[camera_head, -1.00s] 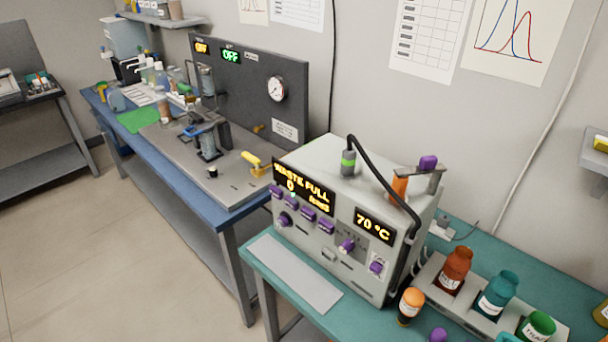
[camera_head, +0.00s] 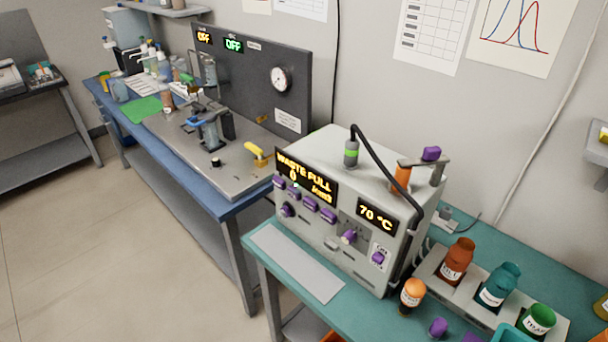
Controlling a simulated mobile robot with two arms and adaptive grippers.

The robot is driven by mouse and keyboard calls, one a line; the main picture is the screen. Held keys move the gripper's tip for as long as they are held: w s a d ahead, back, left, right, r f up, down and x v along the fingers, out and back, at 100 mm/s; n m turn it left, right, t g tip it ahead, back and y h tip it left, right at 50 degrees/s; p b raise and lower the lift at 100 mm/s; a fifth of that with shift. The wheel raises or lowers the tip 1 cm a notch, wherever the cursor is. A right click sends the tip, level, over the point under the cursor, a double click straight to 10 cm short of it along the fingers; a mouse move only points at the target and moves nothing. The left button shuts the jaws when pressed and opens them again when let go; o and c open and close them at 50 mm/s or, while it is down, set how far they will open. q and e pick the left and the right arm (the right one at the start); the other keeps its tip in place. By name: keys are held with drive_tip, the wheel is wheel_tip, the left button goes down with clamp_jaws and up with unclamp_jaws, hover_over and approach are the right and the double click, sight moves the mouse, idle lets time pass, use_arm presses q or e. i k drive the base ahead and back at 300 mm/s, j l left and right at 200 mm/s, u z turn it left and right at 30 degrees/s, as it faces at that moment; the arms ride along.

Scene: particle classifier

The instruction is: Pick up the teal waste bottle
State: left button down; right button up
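A teal bottle (camera_head: 499,284) with a pale label stands in a light grey rack (camera_head: 439,269) on the teal bench at the lower right. A brown-red bottle (camera_head: 457,260) stands to its left and a green-capped bottle (camera_head: 538,319) to its right. The teal bottle looks upright, with its lower part hidden in the rack. The label text is too small to read. Neither of my grippers is in view.
A grey machine (camera_head: 345,215) reading "WASTE FULL" and "70 °C" stands left of the rack. An orange-capped bottle (camera_head: 412,295) and a purple knob-like piece (camera_head: 438,327) are in front. A teal edge (camera_head: 512,334) shows at the bottom. A blue bench (camera_head: 226,208) stands left.

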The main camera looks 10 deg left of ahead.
sight(503, 280)
drive_tip(key=z, duration=1.25)
